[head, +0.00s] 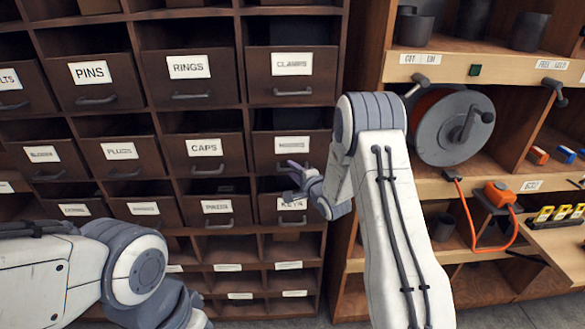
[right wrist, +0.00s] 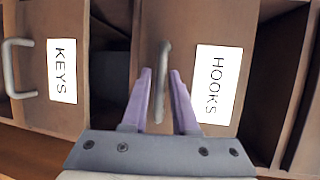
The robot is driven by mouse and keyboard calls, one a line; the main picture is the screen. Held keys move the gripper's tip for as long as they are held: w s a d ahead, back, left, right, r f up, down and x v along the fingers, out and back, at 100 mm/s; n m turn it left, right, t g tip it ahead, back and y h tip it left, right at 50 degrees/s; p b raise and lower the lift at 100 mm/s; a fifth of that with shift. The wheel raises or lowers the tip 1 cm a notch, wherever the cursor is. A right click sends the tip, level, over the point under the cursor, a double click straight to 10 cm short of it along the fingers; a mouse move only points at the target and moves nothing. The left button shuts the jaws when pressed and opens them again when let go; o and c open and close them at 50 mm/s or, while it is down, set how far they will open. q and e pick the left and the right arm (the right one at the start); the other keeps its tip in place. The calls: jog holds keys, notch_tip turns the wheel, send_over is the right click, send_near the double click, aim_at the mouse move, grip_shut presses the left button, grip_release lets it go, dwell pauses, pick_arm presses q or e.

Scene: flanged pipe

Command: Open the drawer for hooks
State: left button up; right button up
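The hooks drawer (right wrist: 185,30) is brown with a white HOOKS label (right wrist: 215,85), which also shows in the head view (head: 291,145). Its grey bar handle (right wrist: 163,60) stands between the two purple fingers of my right gripper (right wrist: 160,73) in the right wrist view. The fingers are open, with a small gap on each side of the handle. In the head view my right gripper (head: 292,168) is at the drawer's lower front and hides the handle there. The drawer front looks level with its neighbours. My left arm shows at the lower left, but its gripper is out of view.
The keys drawer (right wrist: 30,20), with its own handle, is directly below the hooks drawer. The clamps drawer (head: 291,75) is above and the caps drawer (head: 204,150) to the left.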

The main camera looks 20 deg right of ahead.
grip_shut()
dwell(1.5)
